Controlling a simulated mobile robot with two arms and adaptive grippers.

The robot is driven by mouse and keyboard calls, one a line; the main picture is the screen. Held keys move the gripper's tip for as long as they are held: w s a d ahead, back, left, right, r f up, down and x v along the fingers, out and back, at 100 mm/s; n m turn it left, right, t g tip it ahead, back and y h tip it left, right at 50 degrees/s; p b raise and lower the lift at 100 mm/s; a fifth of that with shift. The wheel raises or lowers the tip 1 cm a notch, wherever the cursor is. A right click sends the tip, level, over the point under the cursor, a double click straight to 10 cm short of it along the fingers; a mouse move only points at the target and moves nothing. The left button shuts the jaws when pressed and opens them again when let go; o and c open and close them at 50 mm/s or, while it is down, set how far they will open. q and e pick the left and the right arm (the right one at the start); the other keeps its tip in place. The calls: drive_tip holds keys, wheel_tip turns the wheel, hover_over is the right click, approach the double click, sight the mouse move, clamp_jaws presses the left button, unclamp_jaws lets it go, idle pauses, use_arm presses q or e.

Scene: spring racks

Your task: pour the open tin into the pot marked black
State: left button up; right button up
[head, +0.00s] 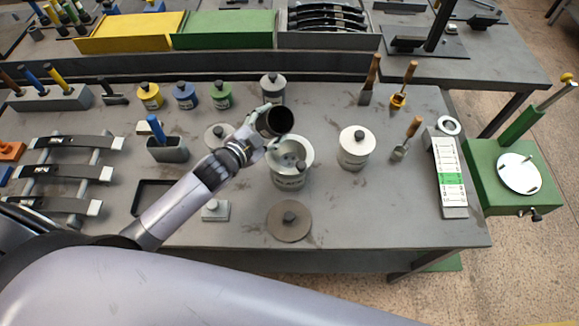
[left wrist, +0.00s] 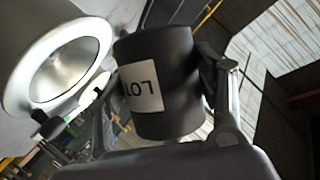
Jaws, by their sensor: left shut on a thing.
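My left gripper (head: 256,146) is shut on a dark open tin (head: 276,121), also in the left wrist view (left wrist: 160,85) with a white label reading "LOT". The tin is tilted, its dark mouth partly facing the head camera, above the back-left rim of an open grey pot (head: 292,180). The pot also shows at the left of the left wrist view (left wrist: 65,65), its inside pale. Its front label is too small to read. I see no stream from the tin. My right gripper is not in view.
A lidded grey pot (head: 353,150) stands to the right, and another (head: 272,88) behind the tin. A loose round lid (head: 289,221) lies in front. Small yellow, blue and green tins (head: 185,96) stand back left. The bench's front right is clear.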

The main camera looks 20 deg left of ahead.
use_arm(q)
drive_tip(key=shift+s+d+f+n+g+h, duration=0.15)
drive_tip(key=shift+f+n+g+h, duration=0.2)
drive_tip(key=shift+n, duration=0.25)
drive_tip(key=shift+d+f+n+g+h, duration=0.15)
drive_tip(key=shift+f+n+g+h, duration=0.1)
drive_tip(key=shift+f+n, duration=0.3)
drive_tip(key=shift+r, duration=0.1)
drive_tip(key=shift+d+f+n+h, duration=0.15)
drive_tip(key=shift+f+n+h, duration=0.2)
drive_tip(key=shift+n, duration=0.3)
drive_tip(key=shift+s+r, duration=0.1)
drive_tip(key=shift+n+g+h, duration=0.45)
drive_tip(key=shift+n+g, duration=0.05)
drive_tip(key=shift+n, duration=0.3)
drive_tip(key=shift+r, duration=2.4)
